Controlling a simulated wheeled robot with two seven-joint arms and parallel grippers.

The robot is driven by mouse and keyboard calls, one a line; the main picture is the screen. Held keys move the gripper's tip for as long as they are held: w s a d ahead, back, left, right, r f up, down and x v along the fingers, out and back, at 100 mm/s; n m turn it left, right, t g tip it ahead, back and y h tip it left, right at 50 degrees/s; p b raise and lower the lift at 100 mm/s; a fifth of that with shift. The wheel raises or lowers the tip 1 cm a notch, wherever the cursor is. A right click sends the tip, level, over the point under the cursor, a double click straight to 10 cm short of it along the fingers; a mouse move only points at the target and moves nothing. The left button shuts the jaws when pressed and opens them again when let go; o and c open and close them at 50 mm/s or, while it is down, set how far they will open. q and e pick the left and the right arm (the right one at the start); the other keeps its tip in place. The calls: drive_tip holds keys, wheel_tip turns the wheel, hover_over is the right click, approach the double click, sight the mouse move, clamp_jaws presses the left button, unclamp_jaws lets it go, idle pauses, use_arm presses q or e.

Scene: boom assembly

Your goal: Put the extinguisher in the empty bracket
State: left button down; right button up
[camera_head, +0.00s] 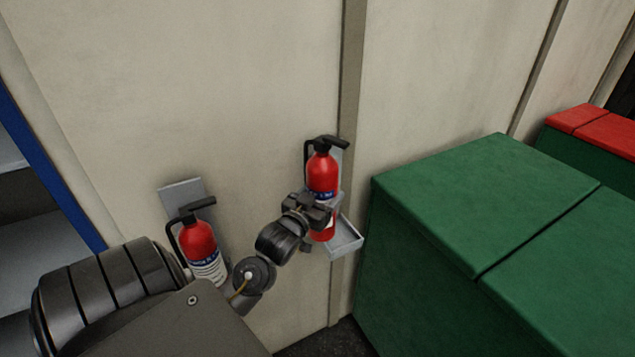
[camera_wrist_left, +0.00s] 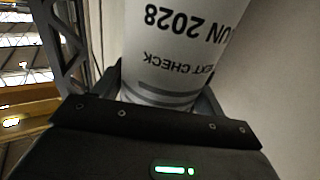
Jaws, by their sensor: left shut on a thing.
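A red extinguisher (camera_head: 322,173) with a black handle is upright at the right bracket (camera_head: 346,240), a grey wall bracket with a tray-like base. My left gripper (camera_head: 318,208) is shut on this extinguisher around its middle. The extinguisher's lower end is at the tray; I cannot tell whether it rests on it. In the left wrist view the extinguisher's white label (camera_wrist_left: 180,45) fills the space between the fingers. A second red extinguisher (camera_head: 201,246) stands in the left bracket (camera_head: 183,194), partly hidden by my arm. My right gripper is not in view.
The beige wall (camera_head: 240,80) has a vertical rib (camera_head: 352,80) just behind the right bracket. Green bins (camera_head: 470,200) stand close on the right, with a red-lidded bin (camera_head: 590,125) farther back. A blue-edged shelf (camera_head: 45,160) is at the far left.

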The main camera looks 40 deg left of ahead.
use_arm(q)
drive_tip(key=w+a+f+b, duration=0.1)
drive_tip(key=w+f+b, duration=0.5)
drive_tip(key=w+b, duration=0.2)
drive_tip(key=shift+w+a+f+b, duration=0.15)
drive_tip(key=shift+w+f+b, duration=0.05)
drive_tip(key=shift+w+b, duration=0.15)
drive_tip(key=f+b, duration=0.2)
drive_tip(key=b, duration=0.1)
drive_tip(key=f+b, duration=0.2)
drive_tip(key=shift+w, duration=0.3)
